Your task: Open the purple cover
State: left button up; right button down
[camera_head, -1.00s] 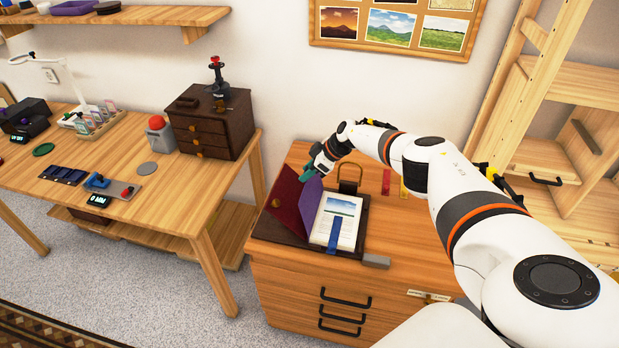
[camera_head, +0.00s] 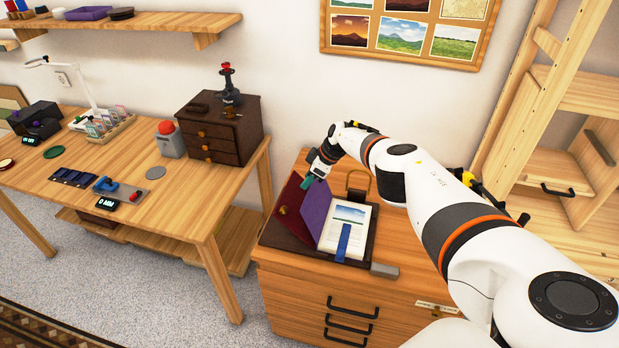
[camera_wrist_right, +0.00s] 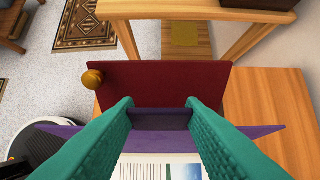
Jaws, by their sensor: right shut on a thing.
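The purple cover (camera_head: 315,214) stands tilted up between a dark red cover (camera_head: 286,202) on its left and a white page (camera_head: 347,228) on its right. In the right wrist view the purple cover (camera_wrist_right: 252,131) runs crosswise. My right gripper (camera_head: 307,184) is at its upper edge. In the right wrist view its teal fingers (camera_wrist_right: 160,117) are shut on the purple cover, with a purple part between the tips. The red cover carries a brass knob (camera_wrist_right: 93,79). A blue strip (camera_head: 343,243) lies over the page's lower part. My left gripper is not in view.
The book lies on a wooden drawer cabinet (camera_head: 285,270). A brass loop (camera_head: 358,181) stands behind it and a grey block (camera_head: 384,270) lies at its front right. A workbench (camera_head: 170,195) with a small dark chest (camera_head: 215,130) stands to the left.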

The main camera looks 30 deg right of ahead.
jog(key=c, duration=0.9)
grip_release()
jog(key=shift+p+v, duration=2.35)
jog(key=shift+v, duration=3.75)
jog(key=shift+f, duration=0.1)
